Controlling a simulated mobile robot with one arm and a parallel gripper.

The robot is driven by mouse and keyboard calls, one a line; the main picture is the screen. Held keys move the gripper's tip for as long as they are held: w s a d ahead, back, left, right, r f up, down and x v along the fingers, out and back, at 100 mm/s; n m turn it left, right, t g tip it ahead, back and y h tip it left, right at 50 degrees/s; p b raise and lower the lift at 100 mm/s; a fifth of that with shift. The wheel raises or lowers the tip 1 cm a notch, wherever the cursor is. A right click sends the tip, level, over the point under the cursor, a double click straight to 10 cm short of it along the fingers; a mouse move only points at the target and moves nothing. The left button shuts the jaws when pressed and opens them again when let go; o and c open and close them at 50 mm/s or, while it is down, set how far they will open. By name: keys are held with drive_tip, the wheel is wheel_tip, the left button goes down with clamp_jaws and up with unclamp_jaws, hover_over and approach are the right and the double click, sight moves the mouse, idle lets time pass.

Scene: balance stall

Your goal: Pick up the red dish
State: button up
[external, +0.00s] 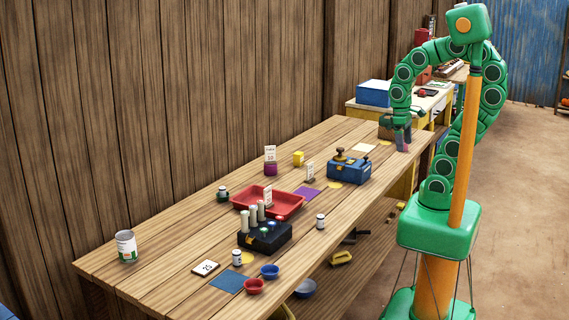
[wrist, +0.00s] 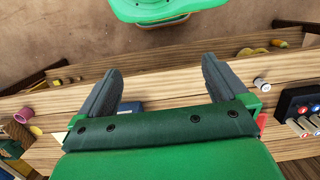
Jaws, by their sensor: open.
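A small round red dish (external: 254,286) sits on the wooden table near its front edge, toward the near end, beside a small blue dish (external: 269,271). My gripper (external: 403,147) hangs over the far right end of the table, well away from the red dish. In the wrist view, my gripper (wrist: 160,66) shows two dark fingers spread wide with nothing between them. I cannot make out the red dish in the wrist view.
A can (external: 126,246) stands back left.

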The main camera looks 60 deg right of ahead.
drive_tip(key=c, duration=0.5)
drive_tip(key=shift+w, duration=0.1)
